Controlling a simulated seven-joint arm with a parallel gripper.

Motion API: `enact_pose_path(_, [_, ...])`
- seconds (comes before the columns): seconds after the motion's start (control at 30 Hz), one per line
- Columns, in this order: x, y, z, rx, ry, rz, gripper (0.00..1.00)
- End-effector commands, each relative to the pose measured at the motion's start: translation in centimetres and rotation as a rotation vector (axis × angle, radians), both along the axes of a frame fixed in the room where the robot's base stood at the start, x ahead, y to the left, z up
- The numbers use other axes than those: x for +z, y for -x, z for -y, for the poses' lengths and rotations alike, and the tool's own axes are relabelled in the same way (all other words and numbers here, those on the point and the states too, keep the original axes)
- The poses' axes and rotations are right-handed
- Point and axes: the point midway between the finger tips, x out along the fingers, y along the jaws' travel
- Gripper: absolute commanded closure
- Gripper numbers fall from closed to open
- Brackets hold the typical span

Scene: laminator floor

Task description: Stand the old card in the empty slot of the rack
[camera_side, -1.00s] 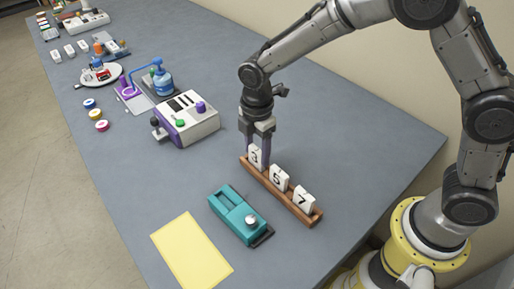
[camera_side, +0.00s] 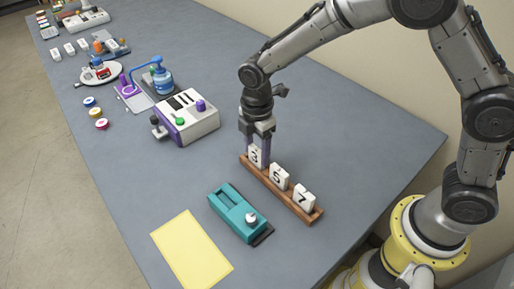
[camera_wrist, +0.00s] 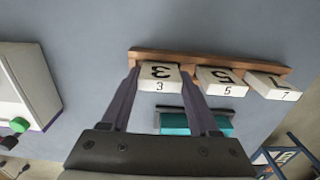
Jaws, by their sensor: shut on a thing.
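The wooden rack (camera_side: 282,190) lies on the grey table below my arm and also shows in the wrist view (camera_wrist: 200,58). Three white numbered cards stand along it: the card marked 3 (camera_side: 257,157), the card marked 5 (camera_side: 279,178) and the card marked 7 (camera_side: 303,199). My gripper (camera_side: 257,150) points down at the rack's far left end. In the wrist view its fingers (camera_wrist: 159,85) are on both sides of the 3 card (camera_wrist: 159,75), shut on it. The card's lower edge is at the rack; I cannot tell whether it is fully seated.
A teal device (camera_side: 236,214) with a white knob sits in front of the rack, beside a yellow sheet (camera_side: 191,250). A white and purple machine (camera_side: 186,122) stands to the left. The table right of the rack is clear.

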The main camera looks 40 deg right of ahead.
Motion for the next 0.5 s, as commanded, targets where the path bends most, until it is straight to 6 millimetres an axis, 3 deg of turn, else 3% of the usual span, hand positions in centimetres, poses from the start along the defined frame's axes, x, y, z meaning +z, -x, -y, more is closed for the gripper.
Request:
enact_pose_path(0.2, [0.01,-0.01,0.0,0.0,0.0,0.0,0.93])
enact_pose_path(0.23, [0.01,-0.01,0.0,0.0,0.0,0.0,0.37])
enact_pose_path(0.4, [0.01,0.0,0.0,0.0,0.0,0.0,0.06])
enact_pose_path(0.5, [0.01,0.0,0.0,0.0,0.0,0.0,0.04])
